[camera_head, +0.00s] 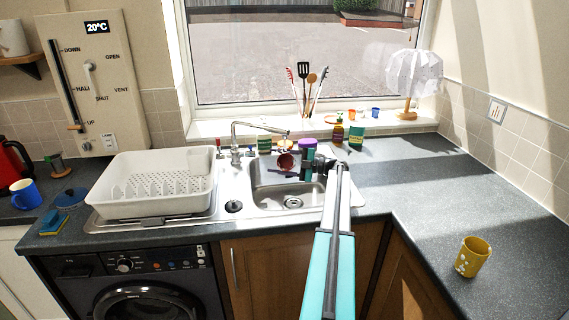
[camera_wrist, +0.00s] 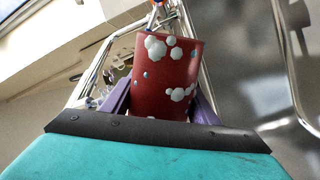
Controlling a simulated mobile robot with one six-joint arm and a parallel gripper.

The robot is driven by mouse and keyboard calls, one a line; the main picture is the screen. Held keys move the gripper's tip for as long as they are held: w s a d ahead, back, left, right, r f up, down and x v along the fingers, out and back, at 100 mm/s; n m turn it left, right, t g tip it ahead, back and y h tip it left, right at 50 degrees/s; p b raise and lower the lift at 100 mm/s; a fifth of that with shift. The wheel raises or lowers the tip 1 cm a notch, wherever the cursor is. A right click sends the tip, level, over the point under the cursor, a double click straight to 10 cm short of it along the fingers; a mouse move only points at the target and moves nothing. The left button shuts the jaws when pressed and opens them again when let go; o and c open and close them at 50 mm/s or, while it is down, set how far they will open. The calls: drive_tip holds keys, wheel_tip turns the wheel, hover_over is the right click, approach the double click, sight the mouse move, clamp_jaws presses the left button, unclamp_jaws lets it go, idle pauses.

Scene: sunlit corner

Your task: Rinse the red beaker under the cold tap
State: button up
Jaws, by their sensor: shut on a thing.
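My gripper (camera_wrist: 160,108) is shut on the red beaker (camera_wrist: 165,75), with purple fingers on both sides of it. The beaker carries white foam-like blobs and small blue spots. In the head view the beaker (camera_head: 286,161) is held above the sink basin (camera_head: 259,196), just below the end of the tap spout (camera_head: 284,133), and looks tilted. The curved metal tap (camera_head: 234,140) stands behind the basin, with a red-marked handle (camera_head: 219,146) at left and a blue-marked one (camera_head: 250,151) at right. I cannot tell whether water runs.
A white dish rack (camera_head: 150,205) fills the drainer left of the basin.

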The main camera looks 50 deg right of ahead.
drive_tip(key=shift+w+a, duration=0.25)
drive_tip(key=shift+w, duration=0.15)
drive_tip(key=shift+w+d, duration=0.4)
idle(1.0)
drive_tip(key=shift+s+d+b, duration=0.3)
drive_tip(key=shift+s+b, duration=0.15)
drive_tip(key=shift+b, duration=0.15)
idle(2.3)
drive_tip(key=shift+w+d, duration=0.4)
drive_tip(key=shift+w, duration=0.05)
idle(0.7)
drive_tip(key=shift+w+a, duration=0.25)
drive_tip(key=shift+w, duration=0.2)
idle(0.5)
idle(0.4)
drive_tip(key=s+a+b, duration=0.1)
drive_tip(key=s+a, duration=0.4)
drive_tip(key=a, duration=0.2)
drive_tip(key=shift+a, duration=0.25)
idle(0.6)
